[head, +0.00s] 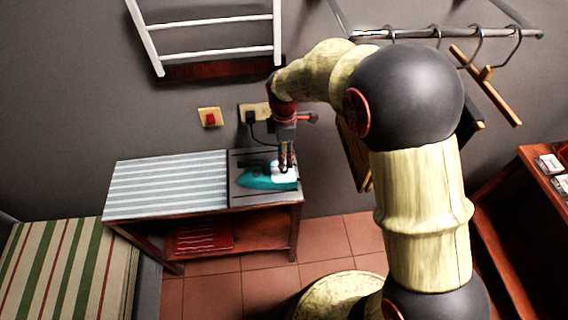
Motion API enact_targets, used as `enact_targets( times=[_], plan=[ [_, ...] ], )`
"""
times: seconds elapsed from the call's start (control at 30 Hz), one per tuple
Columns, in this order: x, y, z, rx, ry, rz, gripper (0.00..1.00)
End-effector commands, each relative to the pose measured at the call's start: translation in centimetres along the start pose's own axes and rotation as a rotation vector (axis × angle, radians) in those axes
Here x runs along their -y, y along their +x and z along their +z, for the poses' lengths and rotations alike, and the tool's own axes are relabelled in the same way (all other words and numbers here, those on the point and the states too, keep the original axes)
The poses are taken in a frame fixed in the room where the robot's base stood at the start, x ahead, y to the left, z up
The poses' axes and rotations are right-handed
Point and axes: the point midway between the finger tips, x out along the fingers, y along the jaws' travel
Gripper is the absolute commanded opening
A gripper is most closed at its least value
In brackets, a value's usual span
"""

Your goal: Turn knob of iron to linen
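A teal and white iron (262,178) lies on the dark plate at the right end of a small ironing table (165,186). Its pointed end faces left. My gripper (286,167) points down over the white right part of the iron, with its fingers at or very near the top. I cannot tell whether they touch it. The fingers look close together, but the gap is too small to judge. The knob of the iron and its marks are hidden or too small to make out.
A black plug sits in the wall socket (250,113), with a cord behind my gripper. A red switch (210,117) is beside it. A white rack (215,52) hangs above. Hangers (485,75) hang from a rail at right. A striped surface (65,265) is at lower left.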

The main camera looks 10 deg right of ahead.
Motion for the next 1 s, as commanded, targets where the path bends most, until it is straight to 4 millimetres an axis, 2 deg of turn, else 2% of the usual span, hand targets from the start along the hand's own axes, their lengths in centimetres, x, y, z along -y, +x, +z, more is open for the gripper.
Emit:
enact_targets(
  times=[0.03,0.1,0.33,0.7,1.0],
  plan=[
    [0.1,1.2,0.0,0.001,0.000,-0.003,0.39],
    [0.1,2.2,0.0,0.001,0.001,-0.002,0.39],
    [0.0,4.6,0.0,0.000,0.002,-0.001,0.39],
    [0.0,5.0,0.0,0.000,0.002,0.001,0.39],
    [0.0,5.0,0.0,0.000,0.002,0.001,0.22]
  ],
)
